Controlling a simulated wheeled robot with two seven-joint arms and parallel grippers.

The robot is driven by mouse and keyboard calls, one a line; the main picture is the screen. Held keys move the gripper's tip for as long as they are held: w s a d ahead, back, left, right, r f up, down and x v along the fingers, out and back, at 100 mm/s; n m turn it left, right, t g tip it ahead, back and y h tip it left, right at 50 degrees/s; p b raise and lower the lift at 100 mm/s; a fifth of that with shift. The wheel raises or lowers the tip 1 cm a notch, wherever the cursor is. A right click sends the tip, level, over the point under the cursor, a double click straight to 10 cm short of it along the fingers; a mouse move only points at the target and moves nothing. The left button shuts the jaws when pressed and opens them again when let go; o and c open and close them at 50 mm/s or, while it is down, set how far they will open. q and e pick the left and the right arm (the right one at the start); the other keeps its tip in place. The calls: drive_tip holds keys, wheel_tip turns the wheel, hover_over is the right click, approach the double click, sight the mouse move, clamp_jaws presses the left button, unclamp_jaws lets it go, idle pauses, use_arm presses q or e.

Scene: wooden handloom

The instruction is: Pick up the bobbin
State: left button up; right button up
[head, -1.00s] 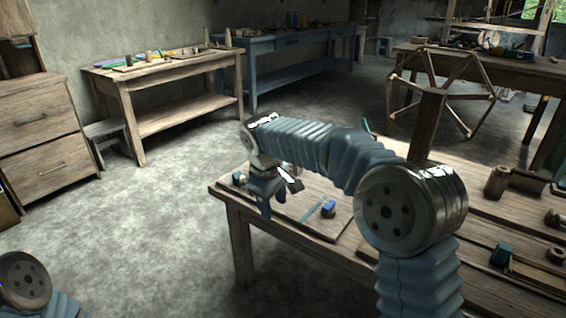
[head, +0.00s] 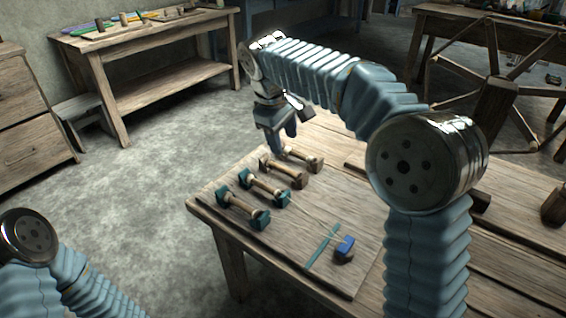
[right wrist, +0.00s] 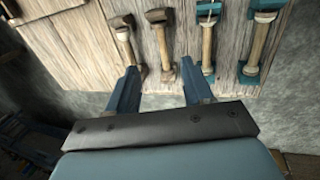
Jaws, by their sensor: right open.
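Several bobbins lie side by side on a board on the wooden table. Two have teal ends: the nearest bobbin (head: 243,208) and the one behind it (head: 264,187). My right gripper (head: 281,145) is open and empty, near the far bobbins. In the right wrist view its spread fingers (right wrist: 160,84) point toward the row. A brown-ended bobbin (right wrist: 163,45) lines up with the gap between them; another brown one (right wrist: 129,48) is to its left, the teal-ended ones (right wrist: 207,45) to its right. My left gripper is out of view.
A spoked wooden frame (head: 495,92) stands at the back right. A side table (head: 165,85) and a low stool (head: 82,108) stand across the floor.

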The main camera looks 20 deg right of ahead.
sight(290, 171)
drive_tip(key=b+x, duration=0.2)
drive_tip(key=x, duration=0.9)
drive_tip(key=shift+f, duration=0.45)
clamp_jaws()
